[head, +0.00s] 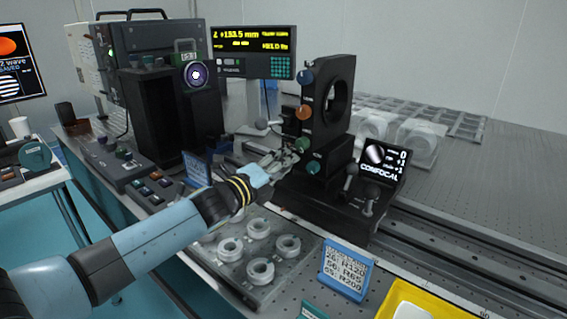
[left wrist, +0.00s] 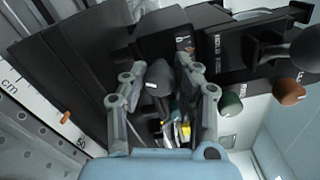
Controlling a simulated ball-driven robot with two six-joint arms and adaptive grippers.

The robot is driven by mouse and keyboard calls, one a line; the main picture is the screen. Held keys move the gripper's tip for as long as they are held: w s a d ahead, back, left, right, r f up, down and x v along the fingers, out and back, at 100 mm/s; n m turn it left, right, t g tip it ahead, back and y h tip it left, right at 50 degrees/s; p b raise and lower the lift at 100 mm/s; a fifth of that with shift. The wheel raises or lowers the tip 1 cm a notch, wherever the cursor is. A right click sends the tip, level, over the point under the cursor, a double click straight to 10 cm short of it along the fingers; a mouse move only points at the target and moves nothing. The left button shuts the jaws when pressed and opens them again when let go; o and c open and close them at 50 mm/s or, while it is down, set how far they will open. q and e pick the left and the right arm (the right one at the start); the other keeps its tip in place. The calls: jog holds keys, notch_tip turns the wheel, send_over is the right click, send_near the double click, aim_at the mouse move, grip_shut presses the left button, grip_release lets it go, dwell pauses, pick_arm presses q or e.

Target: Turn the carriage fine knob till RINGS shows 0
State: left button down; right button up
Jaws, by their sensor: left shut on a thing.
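My left gripper (head: 283,160) reaches in at the lower left side of the black upright mount (head: 340,140). In the left wrist view the two fingers of my left gripper (left wrist: 165,85) are closed about a dark grey knob (left wrist: 158,80), which I take for the carriage fine knob. In the head view the fingers and the mount's base hide this knob. A small black display (head: 382,160) at the right of the mount reads CONFOCAL, with a large 0 in its top line and +1 in lines below. The small labels there are too blurred to read. My right gripper is not in view.
Blue (head: 305,77), orange (head: 304,112), green (head: 304,145) and teal (head: 314,167) knobs line the mount close to my gripper. A grey tray (head: 240,283) with white rings lies in front. A yellow tray (head: 425,296) is at the lower right. Long rails run right.

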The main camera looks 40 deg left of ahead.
pick_arm(q)
jog(key=n+p, duration=0.1)
jog(key=n, duration=0.3)
jog(key=shift+n+p, duration=0.45)
jog(key=shift+n, duration=0.45)
jog(key=shift+f, duration=0.1)
jog(key=c, duration=1)
grip_release()
jog(key=s, duration=0.8)
jog(key=s+a, duration=0.1)
jog(key=s, duration=0.3)
jog(key=shift+d, duration=0.15)
